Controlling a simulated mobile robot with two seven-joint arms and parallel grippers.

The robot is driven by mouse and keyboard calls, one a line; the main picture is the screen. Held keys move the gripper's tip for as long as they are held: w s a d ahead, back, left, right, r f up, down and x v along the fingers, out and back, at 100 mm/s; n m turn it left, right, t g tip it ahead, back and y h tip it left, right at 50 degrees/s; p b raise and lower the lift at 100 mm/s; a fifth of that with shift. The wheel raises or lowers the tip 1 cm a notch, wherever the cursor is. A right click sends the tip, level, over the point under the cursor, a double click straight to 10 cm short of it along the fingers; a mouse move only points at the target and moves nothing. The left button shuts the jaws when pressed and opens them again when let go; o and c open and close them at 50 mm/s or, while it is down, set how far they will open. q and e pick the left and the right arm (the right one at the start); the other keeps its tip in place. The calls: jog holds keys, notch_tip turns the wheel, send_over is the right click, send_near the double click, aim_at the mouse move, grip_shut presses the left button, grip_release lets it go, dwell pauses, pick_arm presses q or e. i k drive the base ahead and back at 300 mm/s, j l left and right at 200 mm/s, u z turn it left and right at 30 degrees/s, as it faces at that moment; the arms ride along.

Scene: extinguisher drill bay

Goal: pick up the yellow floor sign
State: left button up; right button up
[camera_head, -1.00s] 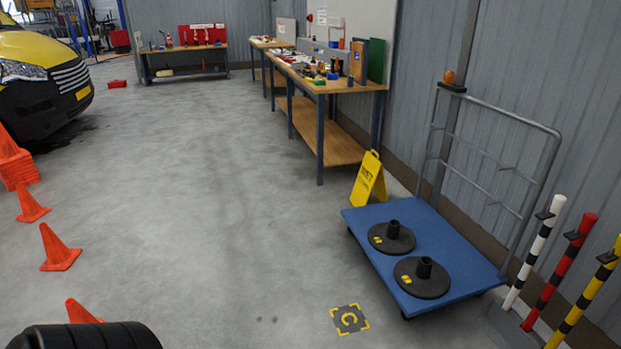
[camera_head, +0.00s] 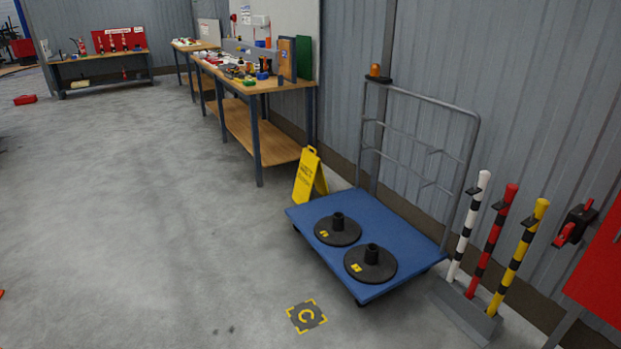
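The yellow floor sign (camera_head: 306,177) stands upright on the concrete floor as a folded A-shape, with dark print on its face. It is just behind the far left corner of the blue platform trolley (camera_head: 375,213) and in front of the workbench's near end. The trolley deck hides a little of the floor beside the sign. Neither of my grippers shows in the head view.
Two black post bases (camera_head: 338,229) sit on the trolley. Striped posts (camera_head: 494,240) stand in a grey rack at the right, near a red cabinet (camera_head: 600,265). A long workbench (camera_head: 262,145) lines the wall.

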aim_at(309, 163)
jog(key=i+j+u, duration=0.3)
jog(key=i, duration=0.3)
jog(key=i+j+u, duration=0.25)
jog(key=i, duration=0.35)
jog(key=i+j+u, duration=0.1)
jog(key=i+u, duration=0.2)
jog(key=i, duration=1.75)
jog(key=i+z, duration=0.1)
jog(key=i, duration=0.55)
jog(key=i+j+z, duration=0.1)
jog(key=i, duration=0.6)
jog(key=i+z, duration=0.45)
jog(key=i+j+z, duration=0.15)
jog(key=i+z, duration=0.3)
jog(key=i, duration=0.2)
